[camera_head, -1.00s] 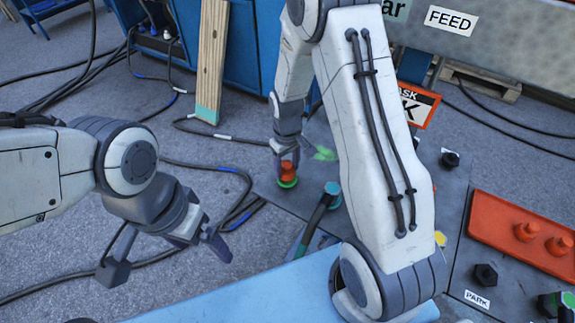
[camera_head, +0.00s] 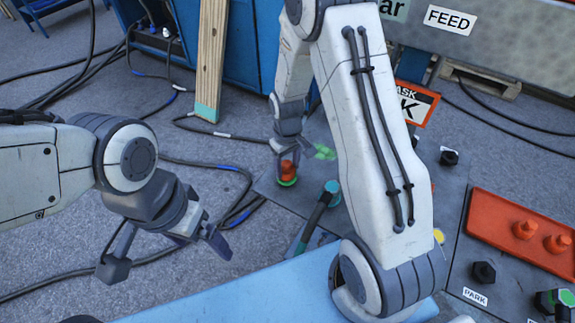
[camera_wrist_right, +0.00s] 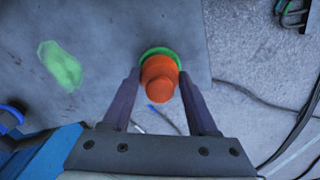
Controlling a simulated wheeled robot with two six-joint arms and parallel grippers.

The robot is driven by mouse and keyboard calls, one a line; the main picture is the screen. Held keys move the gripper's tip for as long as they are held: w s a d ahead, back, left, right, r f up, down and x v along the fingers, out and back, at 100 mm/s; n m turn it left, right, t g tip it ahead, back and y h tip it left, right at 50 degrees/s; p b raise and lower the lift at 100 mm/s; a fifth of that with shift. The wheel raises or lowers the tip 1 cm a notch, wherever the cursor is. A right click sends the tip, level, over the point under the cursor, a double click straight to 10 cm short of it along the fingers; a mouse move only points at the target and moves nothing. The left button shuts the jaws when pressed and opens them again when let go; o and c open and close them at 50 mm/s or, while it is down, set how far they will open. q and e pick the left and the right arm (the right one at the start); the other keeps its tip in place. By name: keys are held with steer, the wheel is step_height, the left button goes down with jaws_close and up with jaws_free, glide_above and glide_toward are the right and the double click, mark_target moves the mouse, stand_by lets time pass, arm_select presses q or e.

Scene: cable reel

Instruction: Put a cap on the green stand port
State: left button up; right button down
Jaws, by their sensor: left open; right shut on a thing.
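An orange cap (camera_head: 286,168) stands at the green stand port (camera_head: 287,182) on the grey plate. In the right wrist view the cap (camera_wrist_right: 160,76) sits over the port, whose green ring (camera_wrist_right: 158,51) shows around the cap's far side. How fully it is seated cannot be told. My right gripper (camera_head: 287,160) is shut on the cap; in the wrist view its two fingers (camera_wrist_right: 161,88) flank it. My left gripper (camera_head: 168,255) is open and empty, over the floor at the left, well away from the port.
Black posts (camera_head: 484,273) stand near the PARK label. A dark hose with a teal end (camera_head: 331,190) lies right of the port. Loose cables (camera_head: 225,167) run over the floor.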

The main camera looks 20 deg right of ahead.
steer(key=shift+c, duration=0.5)
jaws_free()
steer(key=shift+f, duration=0.1)
step_height(320, 180, up, 10)
steer(key=shift+r+p, duration=0.25)
steer(key=shift+p, duration=0.5)
